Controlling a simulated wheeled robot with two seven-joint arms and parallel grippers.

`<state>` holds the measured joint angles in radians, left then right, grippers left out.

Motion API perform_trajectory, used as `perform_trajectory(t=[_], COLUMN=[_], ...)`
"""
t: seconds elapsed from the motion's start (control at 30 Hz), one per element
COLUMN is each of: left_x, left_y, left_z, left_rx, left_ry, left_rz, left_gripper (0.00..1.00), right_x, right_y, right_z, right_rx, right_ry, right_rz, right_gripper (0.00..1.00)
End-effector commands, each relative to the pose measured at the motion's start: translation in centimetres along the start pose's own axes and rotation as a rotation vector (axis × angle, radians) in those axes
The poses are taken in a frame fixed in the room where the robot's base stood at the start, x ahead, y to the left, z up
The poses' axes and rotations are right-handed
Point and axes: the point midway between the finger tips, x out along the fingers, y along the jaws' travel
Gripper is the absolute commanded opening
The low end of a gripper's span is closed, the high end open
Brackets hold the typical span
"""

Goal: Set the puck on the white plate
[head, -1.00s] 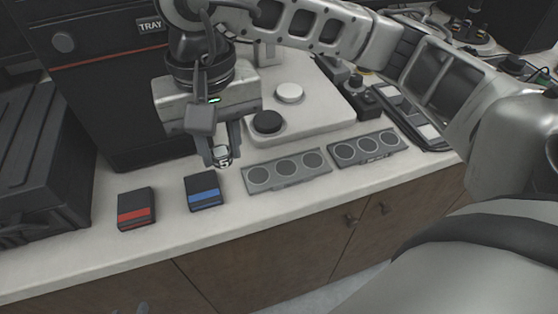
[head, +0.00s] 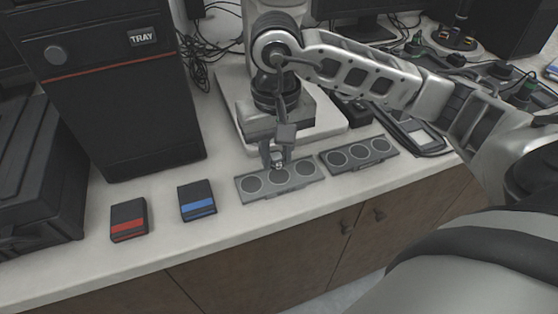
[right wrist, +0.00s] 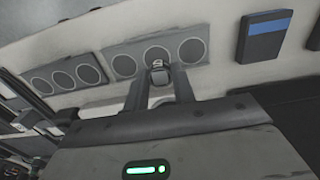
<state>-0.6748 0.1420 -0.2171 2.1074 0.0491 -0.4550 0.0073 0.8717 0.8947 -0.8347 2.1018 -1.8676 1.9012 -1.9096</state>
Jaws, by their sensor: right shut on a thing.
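My right gripper (head: 277,160) is shut on a small puck (head: 279,164) with a dark mark on its light top. They are over the middle circle of the left grey three-circle strip (head: 247,197); I cannot tell the height. In the right wrist view the puck (right wrist: 157,66) sits between the fingertips, overlapping the strip's middle circle (right wrist: 156,54). My left gripper is not in view.
A second grey three-circle strip (head: 358,154) lies to the right. A red-striped block (head: 128,219) and a blue-striped block (head: 197,200) lie on the counter to the left. A black cabinet marked TRAY (head: 120,95) stands behind them. The counter's front edge is clear.

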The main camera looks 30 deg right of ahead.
Motion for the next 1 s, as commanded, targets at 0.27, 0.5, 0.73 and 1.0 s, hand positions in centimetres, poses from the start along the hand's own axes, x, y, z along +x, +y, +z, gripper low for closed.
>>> perform_trajectory(t=[0.27,0.5,0.73,1.0], left_x=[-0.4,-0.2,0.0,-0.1], left_y=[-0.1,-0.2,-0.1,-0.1], left_z=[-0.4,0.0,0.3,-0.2], left_rx=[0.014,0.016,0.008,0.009], left_ry=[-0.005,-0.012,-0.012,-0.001], left_rz=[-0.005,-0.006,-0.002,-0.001], left_gripper=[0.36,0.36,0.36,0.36], right_x=[3.5,3.8,4.1,4.0], right_y=[0.6,0.6,0.6,0.6], right_z=[-0.2,-0.3,-0.3,-0.2], right_rx=[0.001,0.0,0.001,0.001], right_ry=[-0.003,0.001,0.001,0.0], right_rz=[0.002,0.002,0.002,0.002], right_gripper=[0.01,0.01,0.4,0.47])
